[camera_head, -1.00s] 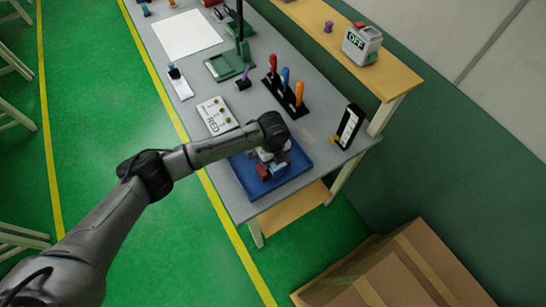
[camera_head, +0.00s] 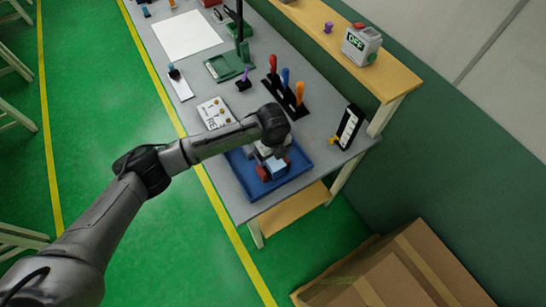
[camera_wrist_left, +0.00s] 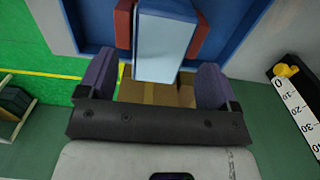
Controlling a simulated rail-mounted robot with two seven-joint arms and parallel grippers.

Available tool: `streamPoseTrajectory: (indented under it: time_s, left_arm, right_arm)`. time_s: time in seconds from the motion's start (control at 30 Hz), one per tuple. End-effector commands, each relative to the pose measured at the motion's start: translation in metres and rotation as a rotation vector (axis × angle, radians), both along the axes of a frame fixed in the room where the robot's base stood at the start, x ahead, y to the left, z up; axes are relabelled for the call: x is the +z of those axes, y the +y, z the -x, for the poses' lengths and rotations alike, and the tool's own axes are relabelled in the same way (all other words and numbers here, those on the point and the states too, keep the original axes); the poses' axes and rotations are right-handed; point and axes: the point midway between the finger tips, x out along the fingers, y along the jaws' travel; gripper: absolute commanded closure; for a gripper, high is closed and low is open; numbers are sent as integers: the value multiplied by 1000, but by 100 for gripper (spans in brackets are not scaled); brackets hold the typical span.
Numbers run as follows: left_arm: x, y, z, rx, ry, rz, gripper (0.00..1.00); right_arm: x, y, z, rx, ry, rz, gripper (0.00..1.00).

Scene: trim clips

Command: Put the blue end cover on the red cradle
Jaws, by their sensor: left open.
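The blue end cover (camera_head: 277,169) is a pale blue block at the blue tray (camera_head: 298,178), at the table's near end. Parts of the red cradle (camera_head: 262,173) show on both sides of it. In the left wrist view the cover (camera_wrist_left: 166,40) overlaps the middle of the cradle (camera_wrist_left: 124,24); whether it is fully seated I cannot tell. My left gripper (camera_head: 270,151) is over the tray. In its wrist view the gripper's fingers (camera_wrist_left: 158,78) are wide apart, with gaps beside the cover's near end. My right gripper is out of view.
A white card with yellow buttons (camera_head: 214,112) lies left of the tray. A rack of screwdrivers (camera_head: 286,98) stands behind it. A black-framed scale (camera_head: 349,126) stands to the right. A wooden shelf (camera_head: 390,77) runs along the back. A cardboard box (camera_head: 400,275) is on the floor.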

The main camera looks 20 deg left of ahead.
Motion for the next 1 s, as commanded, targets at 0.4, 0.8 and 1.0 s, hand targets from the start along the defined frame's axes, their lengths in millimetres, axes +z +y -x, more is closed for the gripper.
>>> streamPoseTrajectory:
  time_s: [0.4,0.8,1.0]
  left_arm:
    - [70,0,-1,1,-1,1,15]
    - [85,0,0,0,1,0,15]
    - [74,-9,9,22,-1,18,15]
  right_arm:
    - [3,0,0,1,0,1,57]
    - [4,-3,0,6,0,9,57]
    - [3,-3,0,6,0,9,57]
